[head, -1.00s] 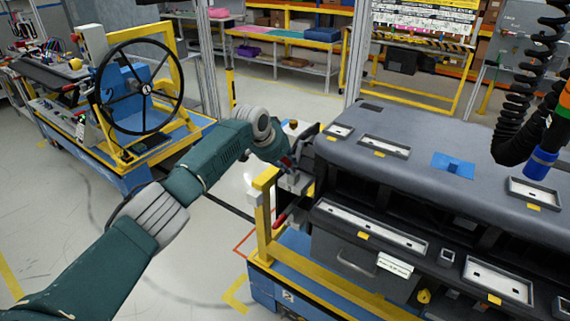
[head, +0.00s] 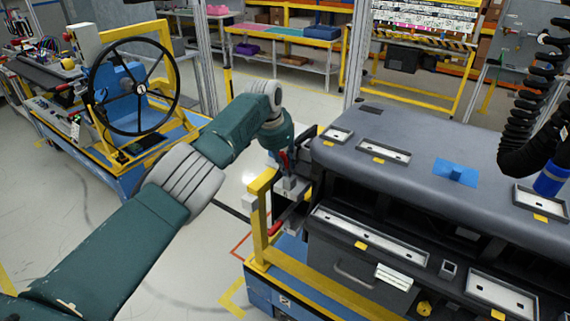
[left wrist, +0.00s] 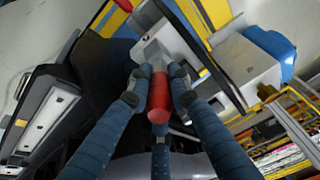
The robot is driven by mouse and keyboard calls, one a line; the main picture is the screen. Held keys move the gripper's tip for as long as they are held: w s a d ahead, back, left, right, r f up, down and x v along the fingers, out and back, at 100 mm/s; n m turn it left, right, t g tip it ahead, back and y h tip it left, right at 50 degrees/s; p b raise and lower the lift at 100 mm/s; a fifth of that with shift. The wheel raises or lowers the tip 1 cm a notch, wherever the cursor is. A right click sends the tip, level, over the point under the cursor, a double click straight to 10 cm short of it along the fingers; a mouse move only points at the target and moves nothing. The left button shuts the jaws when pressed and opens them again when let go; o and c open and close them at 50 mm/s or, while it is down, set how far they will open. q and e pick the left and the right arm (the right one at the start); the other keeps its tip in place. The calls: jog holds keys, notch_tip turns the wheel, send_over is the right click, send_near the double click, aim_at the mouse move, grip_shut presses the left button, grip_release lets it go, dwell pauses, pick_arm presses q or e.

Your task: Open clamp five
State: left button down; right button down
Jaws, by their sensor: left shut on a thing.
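The dashboard module (head: 420,165) sits on a yellow and blue cart at the right of the head view. At its left end a clamp (head: 291,188) with a red handle (head: 284,160) is mounted by a yellow post. My left gripper (head: 281,157) is over this handle, its fingers mostly hidden in the head view. In the left wrist view, the fingers of my left gripper (left wrist: 159,92) are shut around the red handle (left wrist: 158,97). A second red handle (head: 275,228) shows lower down, apart from the gripper. I cannot read any clamp number. My right gripper is out of view.
The yellow post (head: 259,218) stands close to the clamp. A cart with a steering wheel (head: 135,87) is at the left. A black coiled hose (head: 530,135) hangs over the module's right side. Open floor lies between the carts.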

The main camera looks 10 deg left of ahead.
pick_arm(q)
jog(key=c, duration=1.6)
grip_release()
jog(key=shift+f, duration=0.1)
jog(key=v, duration=1.2)
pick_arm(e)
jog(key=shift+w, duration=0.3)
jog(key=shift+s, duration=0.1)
